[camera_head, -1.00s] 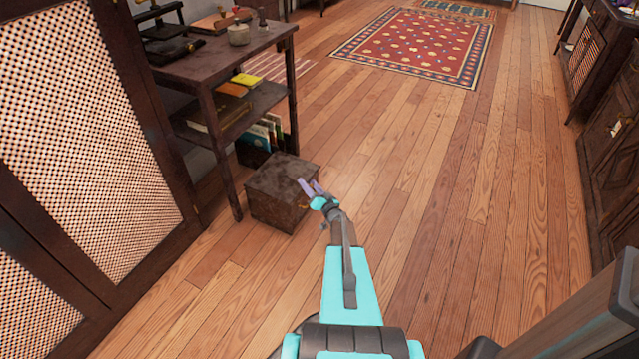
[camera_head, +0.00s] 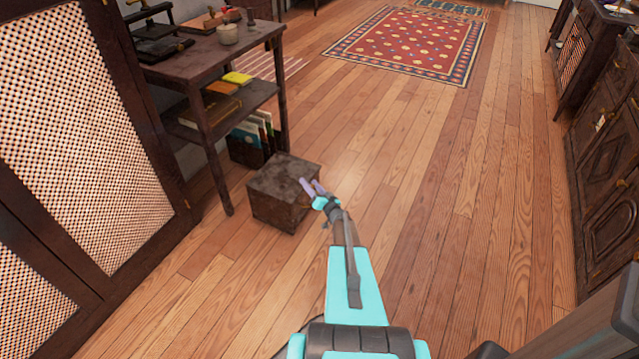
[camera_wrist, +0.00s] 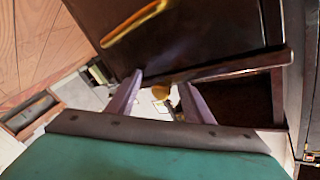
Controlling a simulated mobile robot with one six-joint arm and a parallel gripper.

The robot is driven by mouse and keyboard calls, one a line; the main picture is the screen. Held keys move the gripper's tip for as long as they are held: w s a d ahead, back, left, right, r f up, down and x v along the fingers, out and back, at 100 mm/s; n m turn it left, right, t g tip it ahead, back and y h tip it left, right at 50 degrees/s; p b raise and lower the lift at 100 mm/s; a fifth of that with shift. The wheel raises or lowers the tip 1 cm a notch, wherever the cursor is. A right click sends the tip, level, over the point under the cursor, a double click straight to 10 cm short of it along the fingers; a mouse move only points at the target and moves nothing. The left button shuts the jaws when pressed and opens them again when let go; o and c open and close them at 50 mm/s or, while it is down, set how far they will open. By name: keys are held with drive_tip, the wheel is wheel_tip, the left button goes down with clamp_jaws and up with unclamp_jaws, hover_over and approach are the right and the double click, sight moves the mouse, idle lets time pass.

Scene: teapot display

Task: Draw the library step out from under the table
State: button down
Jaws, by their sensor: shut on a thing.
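The library step (camera_head: 278,190) is a dark, worn box on the floor at the front right of the small dark table (camera_head: 205,62). It stands clear of the near table leg, with a narrow strip of floor between them. My gripper (camera_head: 312,186) is at the step's right side, its lilac fingers against the upper edge. In the wrist view, the fingers (camera_wrist: 161,82) flank a small brass piece (camera_wrist: 162,91) on dark wood, and they are shut on it. It looks like the step's handle, but its shape is partly hidden.
A cabinet with lattice doors (camera_head: 85,120) is at the left, and a carved dark cabinet (camera_head: 610,170) at the right. Open wooden floor (camera_head: 450,210) lies between, with a red rug (camera_head: 410,42) beyond.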

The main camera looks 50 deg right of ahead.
drive_tip(key=shift+s+f, duration=0.3)
drive_tip(key=shift+f, duration=0.15)
drive_tip(key=c, duration=0.8)
unclamp_jaws()
drive_tip(key=shift+c, duration=0.2)
drive_tip(key=shift+d, duration=0.1)
drive_tip(key=shift+r, duration=0.1)
drive_tip(key=shift+s+r, duration=0.1)
drive_tip(key=shift+s, duration=0.4)
drive_tip(key=p+v, duration=0.2)
drive_tip(key=v, duration=1.1)
drive_tip(key=shift+w, duration=0.1)
